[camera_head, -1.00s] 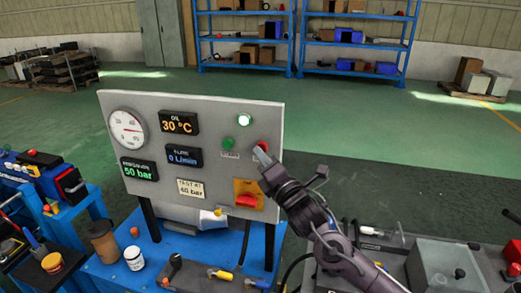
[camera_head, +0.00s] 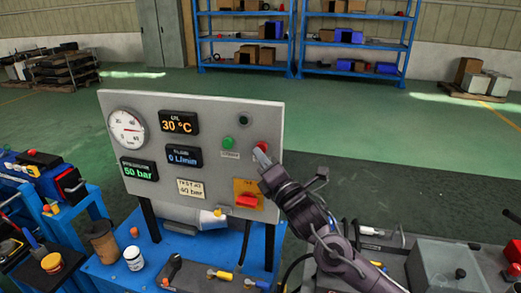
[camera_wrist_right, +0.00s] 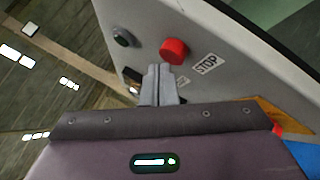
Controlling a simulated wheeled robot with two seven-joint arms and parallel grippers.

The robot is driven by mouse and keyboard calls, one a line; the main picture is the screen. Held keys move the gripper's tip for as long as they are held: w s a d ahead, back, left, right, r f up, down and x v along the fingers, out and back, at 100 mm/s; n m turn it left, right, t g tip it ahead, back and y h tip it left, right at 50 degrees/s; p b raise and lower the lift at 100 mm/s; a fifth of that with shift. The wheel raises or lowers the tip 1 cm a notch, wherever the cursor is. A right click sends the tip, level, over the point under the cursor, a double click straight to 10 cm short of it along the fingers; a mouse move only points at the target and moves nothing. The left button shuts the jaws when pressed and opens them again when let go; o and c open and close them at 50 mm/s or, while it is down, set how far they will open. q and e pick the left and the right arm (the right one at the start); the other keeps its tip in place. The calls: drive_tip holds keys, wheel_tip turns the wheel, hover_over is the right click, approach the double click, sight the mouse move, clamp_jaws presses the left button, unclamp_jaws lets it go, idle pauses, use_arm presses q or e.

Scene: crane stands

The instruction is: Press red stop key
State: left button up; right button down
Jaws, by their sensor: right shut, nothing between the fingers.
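The red stop key (camera_head: 262,145) sits at the right side of the grey control panel (camera_head: 205,107). In the right wrist view the red key (camera_wrist_right: 173,50) stands out from the panel beside a STOP label (camera_wrist_right: 206,64). My right gripper (camera_head: 261,155) is shut and empty, with its fingertips just below the key in the head view. In the wrist view the fingertips (camera_wrist_right: 158,70) lie close to the key's lower left; I cannot tell whether they touch it. A green key (camera_head: 228,143) is left of the red one. The lamp (camera_head: 243,120) above is dark. My left gripper is not in view.
A red switch on an orange plate (camera_head: 247,194) is below the stop key. The panel stands on a blue table (camera_head: 196,247) with a brown cup (camera_head: 103,241) and a white jar (camera_head: 134,258). A grey box (camera_head: 440,262) is at the lower right.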

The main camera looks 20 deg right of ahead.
drive_tip(key=shift+s+a, duration=0.2)
drive_tip(key=shift+s, duration=0.1)
drive_tip(key=shift+s+a+b, duration=0.2)
drive_tip(key=shift+s+a, duration=0.5)
drive_tip(key=shift+s, duration=0.35)
drive_tip(key=shift+s+a+b, duration=0.15)
drive_tip(key=shift+s+a, duration=0.55)
drive_tip(key=shift+s, duration=0.3)
